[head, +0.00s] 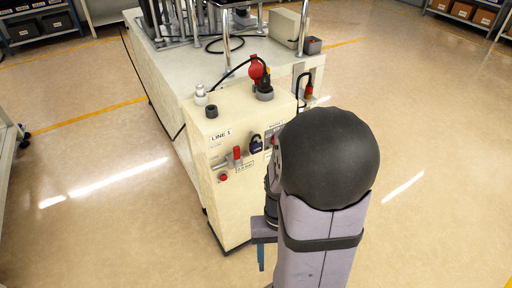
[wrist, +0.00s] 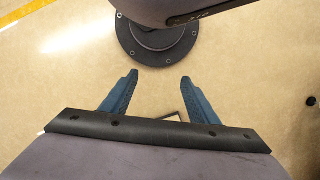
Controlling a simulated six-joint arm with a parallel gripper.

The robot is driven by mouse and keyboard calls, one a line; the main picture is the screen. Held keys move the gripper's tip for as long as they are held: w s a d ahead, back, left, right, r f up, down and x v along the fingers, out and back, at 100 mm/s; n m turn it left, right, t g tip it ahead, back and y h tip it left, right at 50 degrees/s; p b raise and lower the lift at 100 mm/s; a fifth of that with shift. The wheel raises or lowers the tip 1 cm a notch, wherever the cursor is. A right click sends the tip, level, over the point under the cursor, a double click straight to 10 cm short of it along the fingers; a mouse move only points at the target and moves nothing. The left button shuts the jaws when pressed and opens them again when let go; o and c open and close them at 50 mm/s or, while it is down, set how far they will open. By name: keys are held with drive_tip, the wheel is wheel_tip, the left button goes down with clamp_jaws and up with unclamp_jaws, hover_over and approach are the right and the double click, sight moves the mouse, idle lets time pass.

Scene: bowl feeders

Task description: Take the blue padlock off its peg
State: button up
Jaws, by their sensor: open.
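The padlock is not in the wrist view.
The cream machine (head: 190,150) carries a red handle (head: 237,155) left of the padlock and a red plug (head: 257,70) with a black cable on top. Shelves (head: 40,25) stand at the back left. The floor (head: 440,130) to the right is clear.

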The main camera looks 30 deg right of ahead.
drive_tip(key=s+d+f+m, duration=0.2)
drive_tip(key=s+d+f, duration=0.55)
drive_tip(key=f, duration=0.25)
drive_tip(key=n+t+h+b, duration=0.1)
drive_tip(key=n+t, duration=0.6)
drive_tip(key=t, duration=1.3)
approach(255, 147)
drive_tip(key=w+r, duration=0.1)
drive_tip(key=w, duration=0.1)
drive_tip(key=shift+w+d+r, duration=0.1)
drive_tip(key=shift+w+d, duration=0.05)
drive_tip(key=shift+w, duration=1.05)
drive_tip(key=shift+w+d+f, duration=0.1)
drive_tip(key=shift+w+d, duration=0.05)
drive_tip(key=shift+w, duration=1.05)
drive_tip(key=shift+w+d+r, duration=0.1)
drive_tip(key=shift+w+d, duration=0.05)
drive_tip(key=shift+w, duration=1.05)
drive_tip(key=c, duration=1.2)
